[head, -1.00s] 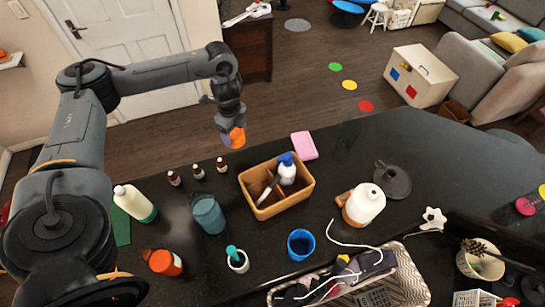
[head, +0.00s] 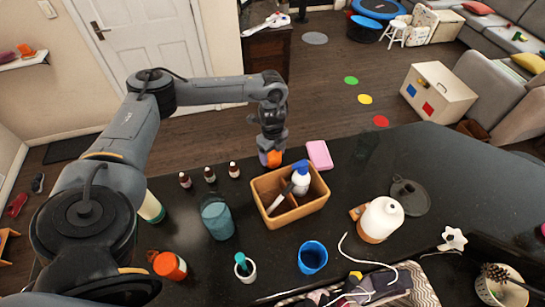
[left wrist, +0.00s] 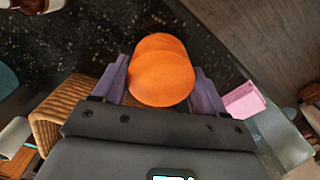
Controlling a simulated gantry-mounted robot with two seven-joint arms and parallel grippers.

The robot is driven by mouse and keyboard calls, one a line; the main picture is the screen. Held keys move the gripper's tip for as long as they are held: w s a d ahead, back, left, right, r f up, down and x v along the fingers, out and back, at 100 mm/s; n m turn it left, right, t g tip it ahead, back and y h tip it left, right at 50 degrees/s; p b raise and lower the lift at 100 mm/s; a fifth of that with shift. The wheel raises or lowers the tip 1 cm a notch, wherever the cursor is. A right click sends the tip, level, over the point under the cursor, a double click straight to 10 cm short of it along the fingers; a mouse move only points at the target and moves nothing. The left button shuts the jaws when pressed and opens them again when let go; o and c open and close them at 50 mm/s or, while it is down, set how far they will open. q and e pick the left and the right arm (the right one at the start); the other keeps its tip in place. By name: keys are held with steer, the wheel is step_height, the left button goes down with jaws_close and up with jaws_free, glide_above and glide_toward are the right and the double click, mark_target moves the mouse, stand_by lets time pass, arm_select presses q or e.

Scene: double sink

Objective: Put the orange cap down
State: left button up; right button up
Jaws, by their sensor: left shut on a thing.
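My left gripper (head: 270,158) is shut on the orange cap (head: 275,159), behind the wooden caddy near the counter's far edge. In the left wrist view the orange cap (left wrist: 161,70) sits between the two purple fingers, with dark speckled counter behind it. I cannot tell whether the cap touches the counter. My right gripper does not show in any view.
The wooden caddy (head: 262,183) with a blue-topped bottle (head: 300,178) stands just in front of the gripper. The counter (head: 365,160) right of the sponge is clear.

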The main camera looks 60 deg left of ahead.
mark_target(273, 152)
arm_select(q)
steer(key=shift+f, duration=1.1)
steer(key=shift+f, duration=0.1)
steer(key=o, duration=1)
steer(key=shift+r, duration=0.4)
step_height(273, 152, up, 6)
steer(key=shift+f, duration=0.1)
step_height(273, 152, up, 6)
steer(key=p, duration=0.4)
steer(key=shift+f, duration=0.15)
